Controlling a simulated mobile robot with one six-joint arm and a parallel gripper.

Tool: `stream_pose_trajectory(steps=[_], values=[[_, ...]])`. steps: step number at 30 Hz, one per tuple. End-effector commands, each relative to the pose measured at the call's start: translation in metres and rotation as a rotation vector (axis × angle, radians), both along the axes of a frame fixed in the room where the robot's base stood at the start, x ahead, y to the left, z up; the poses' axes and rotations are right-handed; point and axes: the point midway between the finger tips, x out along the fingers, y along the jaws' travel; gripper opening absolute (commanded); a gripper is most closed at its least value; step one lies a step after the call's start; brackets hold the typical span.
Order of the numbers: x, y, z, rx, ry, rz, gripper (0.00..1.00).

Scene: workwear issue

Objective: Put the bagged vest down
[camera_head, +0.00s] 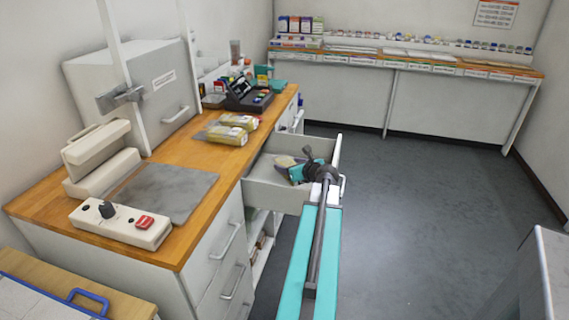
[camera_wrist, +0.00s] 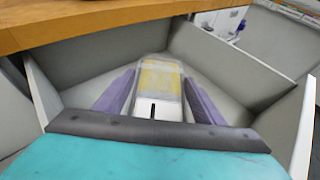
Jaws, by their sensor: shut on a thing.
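The bagged vest (camera_wrist: 158,82) is a clear packet with yellow inside and a pale label. In the wrist view it lies between the two purple-grey fingers of my gripper (camera_wrist: 157,92), which is shut on it. The open drawer (camera_wrist: 228,68) surrounds both, with its walls on each side. In the head view my gripper (camera_head: 296,170) is down inside the drawer (camera_head: 272,193), and part of the bagged vest (camera_head: 284,161) shows at its left. I cannot tell whether the packet touches the drawer floor.
The wooden counter (camera_head: 190,153) overhangs the drawer. A sealing machine (camera_head: 100,158) and a control box (camera_head: 120,224) stand nearer.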

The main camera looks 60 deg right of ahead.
Motion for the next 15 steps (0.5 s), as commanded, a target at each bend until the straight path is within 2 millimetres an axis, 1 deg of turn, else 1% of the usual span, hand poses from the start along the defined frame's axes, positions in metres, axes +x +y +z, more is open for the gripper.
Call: stream_pose_trajectory(steps=[5,8,15], values=[[0.001,-0.001,0.001,0.0,0.0,0.0,0.38],[0.006,-0.004,0.001,0.0,0.0,0.0,0.38],[0.03,-0.017,0.001,0.0,0.0,0.001,0.38]])
